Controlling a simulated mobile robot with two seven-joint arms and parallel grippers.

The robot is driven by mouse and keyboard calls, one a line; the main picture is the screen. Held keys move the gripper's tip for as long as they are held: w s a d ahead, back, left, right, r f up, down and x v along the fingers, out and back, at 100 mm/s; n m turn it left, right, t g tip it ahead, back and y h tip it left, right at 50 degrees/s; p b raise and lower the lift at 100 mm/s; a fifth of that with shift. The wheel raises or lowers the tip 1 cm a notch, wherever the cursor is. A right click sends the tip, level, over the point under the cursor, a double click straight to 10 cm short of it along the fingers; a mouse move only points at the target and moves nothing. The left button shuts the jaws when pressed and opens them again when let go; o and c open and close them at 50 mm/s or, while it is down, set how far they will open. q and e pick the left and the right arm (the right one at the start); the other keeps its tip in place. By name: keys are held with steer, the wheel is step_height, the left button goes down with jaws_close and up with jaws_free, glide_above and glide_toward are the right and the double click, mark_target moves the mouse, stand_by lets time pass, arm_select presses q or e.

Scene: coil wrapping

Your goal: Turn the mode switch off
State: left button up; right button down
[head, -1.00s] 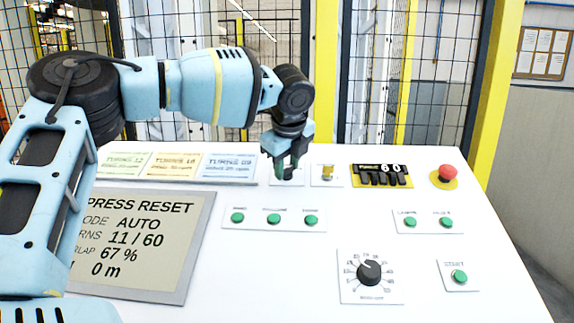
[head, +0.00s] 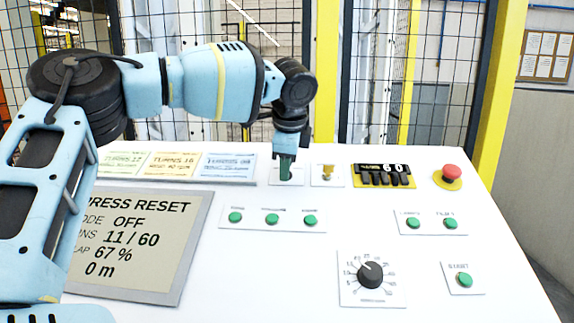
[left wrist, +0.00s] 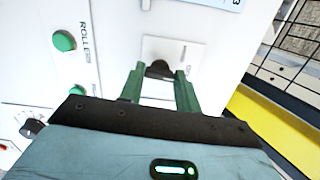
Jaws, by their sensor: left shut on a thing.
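The mode switch (left wrist: 160,70) is a small black knob on a white plate, seen between my left fingertips in the left wrist view. In the head view my left gripper hides the knob, and only its plate (head: 298,178) shows. My left gripper (head: 286,170) points down at it, shut on the knob; its green fingers also show in the left wrist view (left wrist: 160,82). The display (head: 140,245) reads MODE OFF, with 11 / 60 turns, 67 % and 0 m. My right gripper is in neither view.
Green buttons (head: 272,219) and a dial (head: 370,274) sit nearer. Paper cards (head: 175,166) lie to the left. A mesh fence (head: 440,80) stands behind.

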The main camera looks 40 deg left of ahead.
arm_select(q)
steer(key=shift+n, duration=0.5)
steer(key=o, duration=1)
steer(key=shift+v, duration=3.9)
